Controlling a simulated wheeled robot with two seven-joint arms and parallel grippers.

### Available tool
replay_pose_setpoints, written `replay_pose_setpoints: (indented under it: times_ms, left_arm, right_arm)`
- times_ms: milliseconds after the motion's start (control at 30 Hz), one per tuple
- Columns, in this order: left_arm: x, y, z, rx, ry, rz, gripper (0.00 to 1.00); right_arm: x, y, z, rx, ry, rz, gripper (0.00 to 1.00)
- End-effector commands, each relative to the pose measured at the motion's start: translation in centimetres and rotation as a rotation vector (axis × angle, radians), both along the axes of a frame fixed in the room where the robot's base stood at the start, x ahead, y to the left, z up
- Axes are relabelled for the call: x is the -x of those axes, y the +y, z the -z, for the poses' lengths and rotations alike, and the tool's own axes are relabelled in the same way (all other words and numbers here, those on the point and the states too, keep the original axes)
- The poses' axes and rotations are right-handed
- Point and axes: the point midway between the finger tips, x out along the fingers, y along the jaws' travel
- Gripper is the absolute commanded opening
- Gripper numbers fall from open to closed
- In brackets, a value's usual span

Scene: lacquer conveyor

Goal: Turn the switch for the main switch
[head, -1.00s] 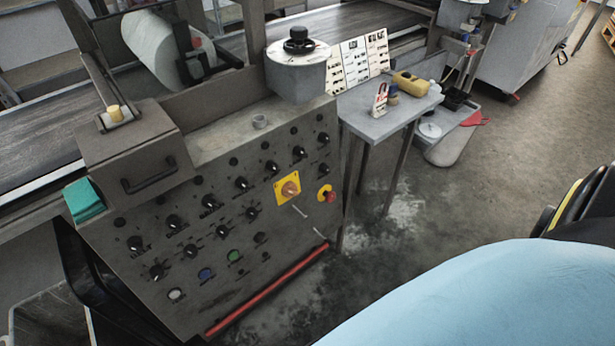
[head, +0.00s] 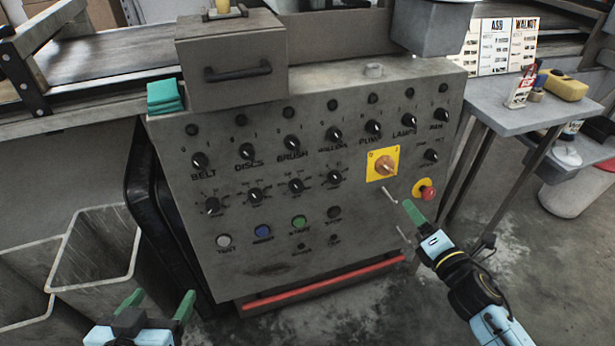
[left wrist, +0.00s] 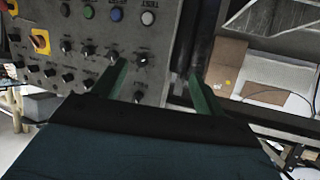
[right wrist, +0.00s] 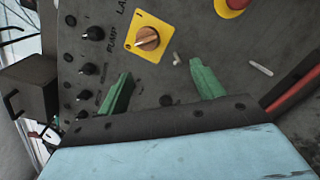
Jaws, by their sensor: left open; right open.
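The main switch is an orange-brown rotary knob (head: 385,166) on a yellow square plate (head: 372,176), right of centre on the grey control panel (head: 270,270). In the right wrist view the knob (right wrist: 147,39) lies beyond and between the fingertips, nearer the left one. My right gripper (head: 408,220) is open, below and to the right of the knob, apart from it. Its two green fingers (right wrist: 160,82) show in the right wrist view. My left gripper (head: 158,300) is open and empty at the lower left, in front of the panel. The left wrist view also shows the switch (left wrist: 41,42).
A red emergency button (head: 426,192) sits right of the switch. Several black knobs, labelled BELT to FAN, and coloured buttons cover the panel. A red bar (head: 320,286) runs along its base. A small table (head: 505,112) stands at right, grey bins (head: 95,250) at left.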

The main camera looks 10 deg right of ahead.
Motion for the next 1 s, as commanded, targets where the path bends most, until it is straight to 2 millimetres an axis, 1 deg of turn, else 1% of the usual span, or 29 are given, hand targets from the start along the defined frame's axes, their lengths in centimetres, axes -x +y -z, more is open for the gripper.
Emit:
replay_pose_setpoints:
  times_ms: [133,267,367,633,800,1000]
  left_arm:
    - [0.4,0.0,-1.8,0.012,-0.045,0.001,0.72]
    - [0.2,-0.2,-2.8,0.023,-0.086,0.004,0.72]
    - [-0.3,-0.5,-3.7,0.04,-0.147,0.01,0.72]
    - [-1.3,-1.6,-7.7,0.112,-0.397,0.027,0.72]
    - [-1.3,-2.1,-10.4,0.162,-0.557,0.039,0.72]
    - [-0.7,-2.5,-13.3,0.214,-0.724,0.047,0.72]
  right_arm:
    - [-0.2,0.3,-1.6,0.089,-0.055,-0.021,0.67]
    - [-1.1,0.4,-2.0,0.106,-0.066,-0.025,0.67]
    - [-2.4,0.4,-2.0,0.105,-0.066,-0.024,0.67]
    - [-7.0,0.5,-1.9,0.103,-0.065,-0.023,0.67]
    - [-9.5,0.6,-1.9,0.101,-0.063,-0.023,0.67]
    - [-11.9,0.7,-1.9,0.099,-0.063,-0.021,0.67]
